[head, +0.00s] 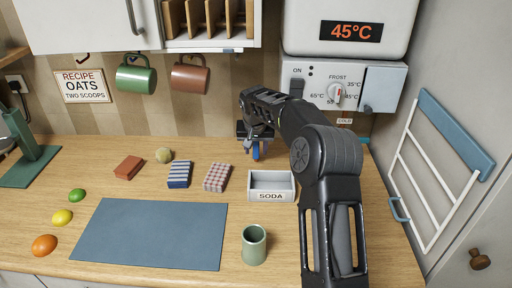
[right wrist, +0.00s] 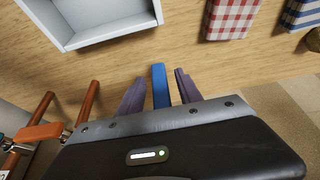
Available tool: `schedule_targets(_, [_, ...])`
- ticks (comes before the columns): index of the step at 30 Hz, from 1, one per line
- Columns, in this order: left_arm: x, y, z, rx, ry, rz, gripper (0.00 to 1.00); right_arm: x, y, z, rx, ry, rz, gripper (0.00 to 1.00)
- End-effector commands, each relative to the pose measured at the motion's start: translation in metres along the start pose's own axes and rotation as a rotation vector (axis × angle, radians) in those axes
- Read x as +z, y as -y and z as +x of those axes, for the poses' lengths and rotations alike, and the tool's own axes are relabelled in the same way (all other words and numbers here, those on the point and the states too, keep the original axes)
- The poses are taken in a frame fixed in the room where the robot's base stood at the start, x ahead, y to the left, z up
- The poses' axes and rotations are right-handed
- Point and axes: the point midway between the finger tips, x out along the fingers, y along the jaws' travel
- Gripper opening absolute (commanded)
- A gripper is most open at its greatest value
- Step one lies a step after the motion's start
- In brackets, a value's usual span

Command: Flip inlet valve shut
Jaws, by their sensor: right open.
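A blue lever (head: 256,151), which looks like the inlet valve's handle, shows below my right gripper (head: 255,148) near the back wall. In the right wrist view the blue lever (right wrist: 160,86) stands between the two dark fingers of my right gripper (right wrist: 159,76). The fingers are apart, with a gap on each side of the lever. Copper pipes (right wrist: 86,102) and an orange fitting (right wrist: 38,134) show at the left of that view. The valve body is hidden behind my right arm in the head view. My left gripper is out of view.
The heater panel (head: 310,82) is above. A white rack (head: 430,180) is at right.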

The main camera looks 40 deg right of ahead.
Motion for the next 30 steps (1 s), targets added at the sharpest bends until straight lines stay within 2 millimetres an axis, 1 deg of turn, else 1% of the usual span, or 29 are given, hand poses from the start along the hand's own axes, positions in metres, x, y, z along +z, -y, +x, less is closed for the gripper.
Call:
schedule_targets(3, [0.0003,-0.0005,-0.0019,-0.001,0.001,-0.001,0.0,-0.0003,-0.0003,0.0068,0.0,0.0,0.001,0.42])
schedule_targets(11, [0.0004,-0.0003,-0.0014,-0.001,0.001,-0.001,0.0,-0.0001,0.0,0.0081,-0.001,-0.001,0.001,0.42])
schedule_targets(26, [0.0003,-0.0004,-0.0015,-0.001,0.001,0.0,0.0,-0.0001,0.0001,0.0078,-0.001,-0.001,0.001,0.01])
schedule_targets(30, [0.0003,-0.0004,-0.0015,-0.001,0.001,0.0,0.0,-0.0001,0.0002,0.0078,-0.001,-0.001,0.001,0.0])
